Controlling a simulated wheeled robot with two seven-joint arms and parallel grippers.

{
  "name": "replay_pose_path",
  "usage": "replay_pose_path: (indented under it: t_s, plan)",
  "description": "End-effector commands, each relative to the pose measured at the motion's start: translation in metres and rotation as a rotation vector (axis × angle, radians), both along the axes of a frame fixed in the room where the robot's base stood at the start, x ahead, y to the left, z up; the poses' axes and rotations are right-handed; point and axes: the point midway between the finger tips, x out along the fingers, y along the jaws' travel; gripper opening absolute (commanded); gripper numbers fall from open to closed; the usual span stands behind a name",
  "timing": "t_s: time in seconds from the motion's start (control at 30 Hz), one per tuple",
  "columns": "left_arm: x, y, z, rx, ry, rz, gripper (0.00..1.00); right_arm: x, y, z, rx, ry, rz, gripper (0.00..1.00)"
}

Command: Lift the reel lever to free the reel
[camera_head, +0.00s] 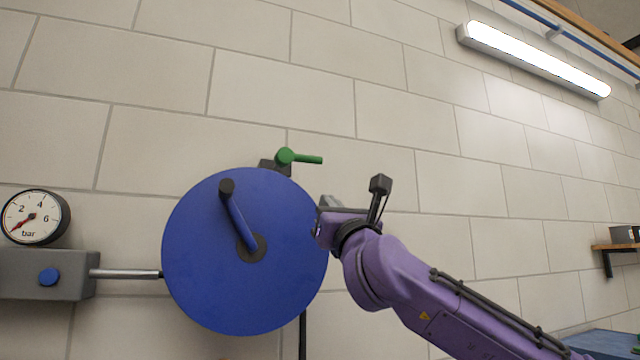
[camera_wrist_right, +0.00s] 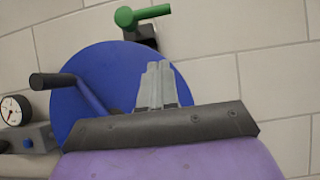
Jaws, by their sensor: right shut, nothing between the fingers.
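The reel is a large round blue disc (camera_head: 205,285) on the wall, with a blue crank arm and black knob (camera_head: 227,189). The reel lever (camera_head: 303,159) is green, sits on a dark bracket above the reel's upper right edge and points right, roughly level. In the right wrist view the lever (camera_wrist_right: 145,14) is at the top, tilted slightly up to the right. My right gripper (camera_head: 327,203) is at the reel's right edge, below the lever and apart from it. Its grey fingers (camera_wrist_right: 158,72) are together and empty in the wrist view, in front of the blue disc (camera_wrist_right: 98,62). My left gripper is not in view.
A grey box (camera_head: 45,275) with a blue button and a round pressure gauge (camera_head: 34,217) is left of the reel, joined to it by a metal rod (camera_head: 125,273). A shelf (camera_head: 615,247) is at the far right. The wall right of the lever is clear.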

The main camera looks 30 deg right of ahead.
Motion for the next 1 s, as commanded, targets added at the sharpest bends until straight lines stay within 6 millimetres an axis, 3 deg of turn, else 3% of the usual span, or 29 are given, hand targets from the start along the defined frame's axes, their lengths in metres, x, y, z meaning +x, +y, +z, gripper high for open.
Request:
replay_pose_path:
  t_s: [0.43,0.63,1.0]
  plan:
    - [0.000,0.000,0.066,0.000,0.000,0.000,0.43,0.077,-0.017,0.059,-0.004,0.004,-0.002,0.00]
    - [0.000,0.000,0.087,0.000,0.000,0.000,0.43,0.081,-0.018,0.087,-0.003,0.002,-0.001,0.00]
    - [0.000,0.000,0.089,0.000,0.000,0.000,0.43,0.082,-0.019,0.090,-0.003,0.002,-0.001,0.00]
